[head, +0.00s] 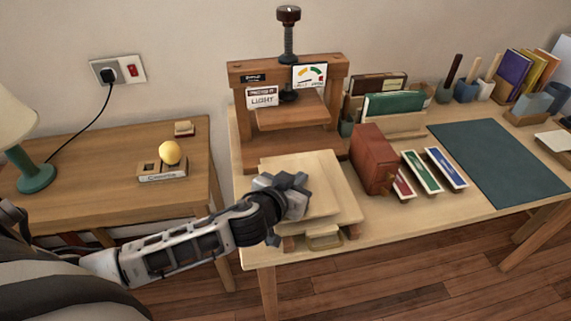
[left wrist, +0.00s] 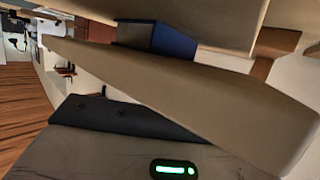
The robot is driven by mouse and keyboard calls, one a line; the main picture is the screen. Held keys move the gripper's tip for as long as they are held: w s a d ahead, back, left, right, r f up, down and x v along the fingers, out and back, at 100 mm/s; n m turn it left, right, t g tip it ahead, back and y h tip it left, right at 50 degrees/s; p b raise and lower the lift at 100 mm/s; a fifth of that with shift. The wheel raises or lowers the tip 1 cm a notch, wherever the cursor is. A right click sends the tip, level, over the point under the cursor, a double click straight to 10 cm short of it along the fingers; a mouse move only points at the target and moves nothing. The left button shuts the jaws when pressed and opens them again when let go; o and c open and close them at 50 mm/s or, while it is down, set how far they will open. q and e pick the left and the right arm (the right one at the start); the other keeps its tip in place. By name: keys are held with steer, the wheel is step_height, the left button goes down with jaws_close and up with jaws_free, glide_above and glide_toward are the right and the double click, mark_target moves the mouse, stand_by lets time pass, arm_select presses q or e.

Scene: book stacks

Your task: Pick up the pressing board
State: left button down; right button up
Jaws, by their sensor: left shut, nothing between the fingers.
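Pale wooden boards (head: 325,170) lie stacked at the front left of the right-hand table, in front of the wooden press. I take the pressing board to be one of these; which one I cannot tell. My left gripper (head: 294,193) is shut and empty, over the left part of the stack in the head view and hiding some of it. Whether it touches the board is unclear. In the left wrist view a broad beige board (left wrist: 190,95) crosses close in front of the gripper, with a blue block (left wrist: 158,38) beyond it. My right gripper is out of view.
The wooden press (head: 290,140) with a dark screw stands just behind the boards. A reddish-brown block (head: 372,160) stands close to their right. A dark green mat (head: 500,160) lies farther right. A side table (head: 110,150) stands left, across a gap.

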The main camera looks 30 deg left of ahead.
arm_select(q)
steer(key=shift+s+d+f, duration=0.2)
steer(key=shift+s+f, duration=0.15)
steer(key=shift+f, duration=0.2)
steer(key=shift+w+r+p, duration=0.1)
steer(key=shift+r+p, duration=0.6)
steer(key=shift+r, duration=0.15)
